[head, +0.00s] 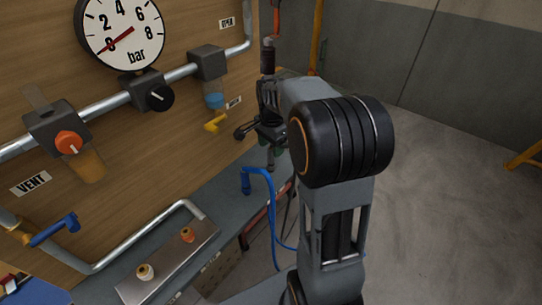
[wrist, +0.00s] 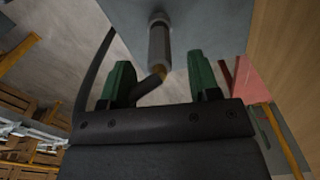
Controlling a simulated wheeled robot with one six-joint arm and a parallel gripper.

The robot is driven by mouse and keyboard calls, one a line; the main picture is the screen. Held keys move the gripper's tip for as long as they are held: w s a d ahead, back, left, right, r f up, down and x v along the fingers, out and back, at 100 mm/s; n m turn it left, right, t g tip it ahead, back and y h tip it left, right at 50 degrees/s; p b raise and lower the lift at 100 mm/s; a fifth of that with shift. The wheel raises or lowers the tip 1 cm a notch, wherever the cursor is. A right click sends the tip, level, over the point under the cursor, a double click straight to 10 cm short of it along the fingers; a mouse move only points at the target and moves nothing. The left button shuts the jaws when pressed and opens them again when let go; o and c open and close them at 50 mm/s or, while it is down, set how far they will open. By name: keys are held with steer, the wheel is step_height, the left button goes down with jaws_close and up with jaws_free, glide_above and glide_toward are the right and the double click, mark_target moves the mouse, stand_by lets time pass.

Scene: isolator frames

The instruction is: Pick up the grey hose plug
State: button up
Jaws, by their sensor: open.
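In the wrist view, a grey cylinder that looks like the grey hose plug (wrist: 159,45) lies just beyond the fingertips, lined up with the gap between them. A dark hose end and a small brass-coloured part show below it, between the fingers. My gripper (wrist: 161,77) is open, with a green-padded finger on either side of this gap. I see no finger touching the plug. In the head view my gripper (head: 272,150) is over the bench's far end, beside the wooden panel. My arm partly covers that area, and I cannot make out the plug there.
The wooden panel (head: 190,130) with pipes, valves and a gauge (head: 122,30) stands close on the left. A blue hose (head: 272,215) loops off the bench edge near my arm. A metal plate (head: 165,262) holds two small fittings. Open floor (head: 450,190) lies right.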

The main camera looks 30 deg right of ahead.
mark_target(271, 148)
steer(key=shift+a+f, duration=0.1)
steer(key=shift+f, duration=1.95)
steer(key=shift+c, duration=0.5)
steer(key=c, duration=0.9)
